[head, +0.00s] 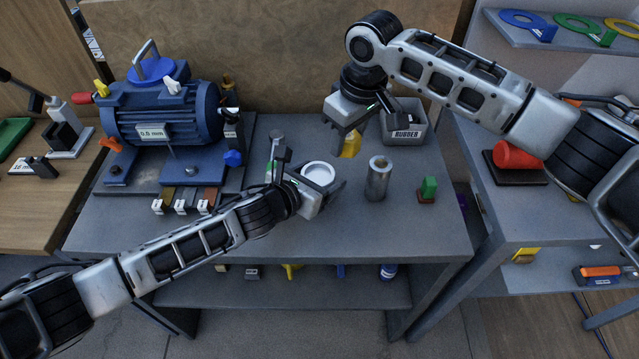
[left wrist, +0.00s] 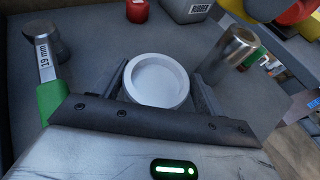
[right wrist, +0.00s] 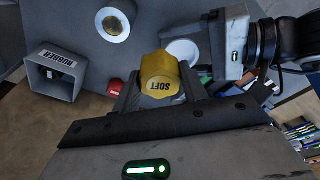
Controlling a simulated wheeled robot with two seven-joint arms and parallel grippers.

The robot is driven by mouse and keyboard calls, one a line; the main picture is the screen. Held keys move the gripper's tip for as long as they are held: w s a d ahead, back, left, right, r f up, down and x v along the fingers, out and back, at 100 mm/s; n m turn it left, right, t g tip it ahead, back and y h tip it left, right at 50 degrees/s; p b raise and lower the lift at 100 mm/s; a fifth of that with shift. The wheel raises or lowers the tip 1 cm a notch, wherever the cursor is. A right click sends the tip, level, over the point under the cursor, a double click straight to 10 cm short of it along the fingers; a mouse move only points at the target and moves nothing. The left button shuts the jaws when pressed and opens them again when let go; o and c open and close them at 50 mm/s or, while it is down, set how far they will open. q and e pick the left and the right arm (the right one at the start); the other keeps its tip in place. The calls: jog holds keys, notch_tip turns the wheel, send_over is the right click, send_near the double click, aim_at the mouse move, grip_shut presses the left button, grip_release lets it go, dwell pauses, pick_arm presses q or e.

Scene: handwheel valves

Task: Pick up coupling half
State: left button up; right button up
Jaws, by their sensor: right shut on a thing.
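A grey metal cylinder with a bore (head: 377,178), which looks like the coupling half, stands upright on the bench right of my left gripper. It also shows in the left wrist view (left wrist: 236,48) and the right wrist view (right wrist: 113,21). My left gripper (head: 322,182) is open, its fingers either side of a white round dish (left wrist: 157,80); I cannot tell whether they touch it. My right gripper (head: 350,128) is shut on a yellow piece marked SOFT (right wrist: 160,77), also visible in the head view (head: 351,146).
A grey RUBBER bin (head: 405,122) stands at the back. A green and red block (head: 427,189) is right of the cylinder. A blue motor (head: 165,115) fills the left. A red piece (left wrist: 137,10) lies near the bin. The bench's front right is clear.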

aim_at(319, 182)
pick_arm(q)
jog(key=c, duration=0.6)
jog(key=shift+c, duration=0.2)
jog(key=shift+r, duration=0.2)
jog(key=shift+r, duration=0.35)
jog(key=shift+s+r, duration=0.25)
jog(key=shift+r, duration=0.35)
jog(key=shift+s+r, duration=0.2)
jog(key=shift+r, duration=0.4)
jog(key=s, duration=1.6)
jog(key=w, duration=0.8)
jog(key=shift+d+f, duration=0.3)
jog(key=w, duration=0.3)
jog(key=w+r, duration=0.1)
jog(key=w, duration=0.2)
jog(key=w+r, duration=0.1)
jog(key=w, duration=0.1)
jog(key=shift+w+a+r, duration=0.1)
jog(key=shift+w+r, duration=0.05)
jog(key=shift+w, duration=0.25)
